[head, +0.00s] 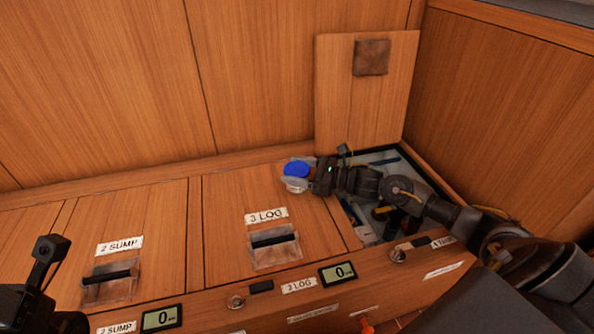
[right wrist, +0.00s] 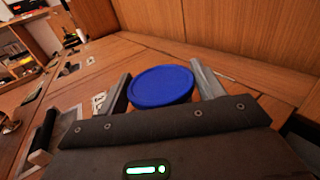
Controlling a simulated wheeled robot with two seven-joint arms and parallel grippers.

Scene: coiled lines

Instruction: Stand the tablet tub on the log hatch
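The tablet tub (head: 296,170) has a round blue lid and a pale body, upright over the far right part of the log hatch (head: 225,235), the wooden panel labelled 3 LOG. Its blue lid (right wrist: 160,87) fills the space between the fingers in the right wrist view. My right gripper (head: 300,178) is shut on the tub, one finger along each side. The tub's base is partly hidden, so I cannot tell whether it touches the hatch. My left gripper (head: 40,300) is at the lower left corner, its fingertips not clearly seen.
To the right is an open compartment (head: 372,215) with several items inside. Its wooden lid (head: 335,100) leans upright behind it. The log hatch has a recessed black handle (head: 274,240). The sump hatch (head: 150,225) lies left. A front strip carries small displays (head: 338,273).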

